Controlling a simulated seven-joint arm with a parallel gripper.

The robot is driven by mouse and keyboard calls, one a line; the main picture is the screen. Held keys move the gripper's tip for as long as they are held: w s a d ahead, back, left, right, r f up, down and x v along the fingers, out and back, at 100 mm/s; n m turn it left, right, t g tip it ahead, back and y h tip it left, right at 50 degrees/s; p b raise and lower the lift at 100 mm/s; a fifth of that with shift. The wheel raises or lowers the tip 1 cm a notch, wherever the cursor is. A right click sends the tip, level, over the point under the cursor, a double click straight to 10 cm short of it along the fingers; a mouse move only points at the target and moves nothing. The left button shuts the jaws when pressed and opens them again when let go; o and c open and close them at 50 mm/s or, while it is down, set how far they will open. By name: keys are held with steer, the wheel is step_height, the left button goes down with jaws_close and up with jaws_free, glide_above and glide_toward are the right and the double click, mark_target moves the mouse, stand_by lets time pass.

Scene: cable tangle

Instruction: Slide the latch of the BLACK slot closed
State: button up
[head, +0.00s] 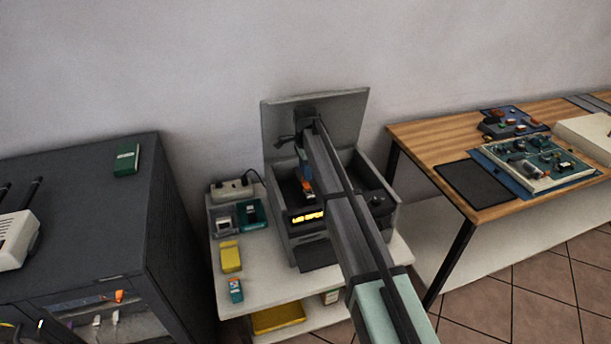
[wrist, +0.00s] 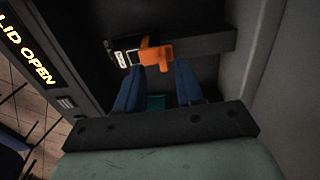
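An orange latch (wrist: 152,56) sits on a dark slot block (wrist: 205,44) inside the open box (head: 306,232), with a small pale label (wrist: 121,60) at its left. I cannot read the label, so the slot's colour name is unclear. In the wrist view, my gripper (wrist: 160,68) has its two blue fingers apart, with the latch just beyond and between the tips. I cannot tell whether a finger touches it. In the head view, my gripper (head: 302,165) is inside the box, partly hidden by my arm, with an orange part (head: 307,186) below it.
The box's lid (head: 345,108) stands raised, and its display (wrist: 27,50) reads "LID OPEN". The box's walls are close around my gripper. A white side table (head: 262,287) holds a yellow block (head: 230,256) and small trays. A wooden bench (head: 430,140) stands to the right.

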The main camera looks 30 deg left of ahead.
step_height(320, 180, up, 11)
stand_by(0.4)
steer(key=shift+d, duration=0.1)
stand_by(0.3)
